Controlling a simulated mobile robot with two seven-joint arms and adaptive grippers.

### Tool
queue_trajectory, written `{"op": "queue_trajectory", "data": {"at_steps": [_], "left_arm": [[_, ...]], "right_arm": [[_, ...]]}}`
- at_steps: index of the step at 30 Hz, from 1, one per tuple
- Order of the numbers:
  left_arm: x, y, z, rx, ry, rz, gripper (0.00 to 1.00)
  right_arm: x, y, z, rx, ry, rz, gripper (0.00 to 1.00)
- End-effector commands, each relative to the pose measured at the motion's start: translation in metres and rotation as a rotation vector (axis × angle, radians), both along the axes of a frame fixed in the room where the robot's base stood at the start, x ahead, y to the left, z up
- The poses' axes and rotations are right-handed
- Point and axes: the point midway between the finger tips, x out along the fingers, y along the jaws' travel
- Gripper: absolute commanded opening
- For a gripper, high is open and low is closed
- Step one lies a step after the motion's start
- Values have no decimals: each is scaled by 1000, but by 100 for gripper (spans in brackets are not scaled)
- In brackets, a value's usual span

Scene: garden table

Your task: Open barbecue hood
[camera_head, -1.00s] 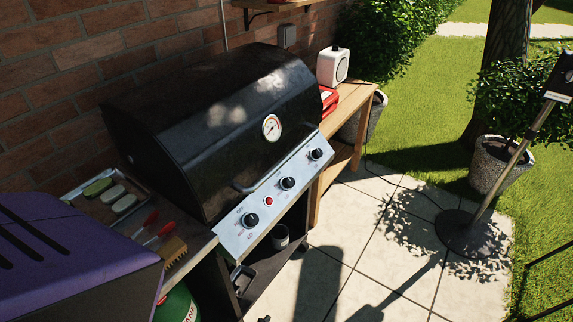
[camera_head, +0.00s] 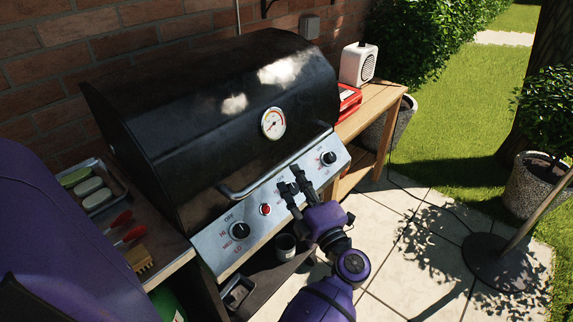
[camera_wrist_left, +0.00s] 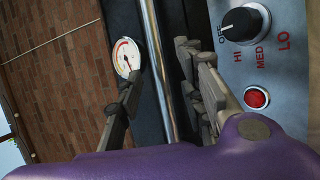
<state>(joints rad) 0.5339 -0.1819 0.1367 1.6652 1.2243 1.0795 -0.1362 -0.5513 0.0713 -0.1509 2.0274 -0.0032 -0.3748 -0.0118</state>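The black barbecue hood (camera_head: 215,105) is down on the grill, with a round dial (camera_head: 273,123) on its front. A metal bar handle (camera_head: 275,167) runs along its lower front edge. My left gripper (camera_head: 292,182) is at the handle's right half, in front of the control panel. In the left wrist view its fingers (camera_wrist_left: 163,95) are spread, with the handle bar (camera_wrist_left: 158,60) passing between them and a gap on the dial side. It is open; firm contact is not visible. My right gripper is not in view.
The control panel (camera_head: 210,243) with knobs and a red button lies just below the handle. A food tray (camera_head: 117,190) and red-handled tools sit on the left shelf. A wooden side table (camera_head: 378,103) holds a white speaker (camera_head: 358,64).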

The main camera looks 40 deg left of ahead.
Motion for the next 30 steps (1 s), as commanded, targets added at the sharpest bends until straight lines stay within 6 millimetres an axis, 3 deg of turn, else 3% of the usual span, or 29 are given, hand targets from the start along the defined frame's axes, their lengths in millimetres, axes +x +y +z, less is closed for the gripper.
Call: {"op": "queue_trajectory", "data": {"at_steps": [10,22,30], "left_arm": [[24,46,14,5,-3,-2,36],[28,54,13,5,-2,-3,36],[28,54,13,5,-2,-3,0]], "right_arm": [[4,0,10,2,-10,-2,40],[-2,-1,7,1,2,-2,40],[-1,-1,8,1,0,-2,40]]}}
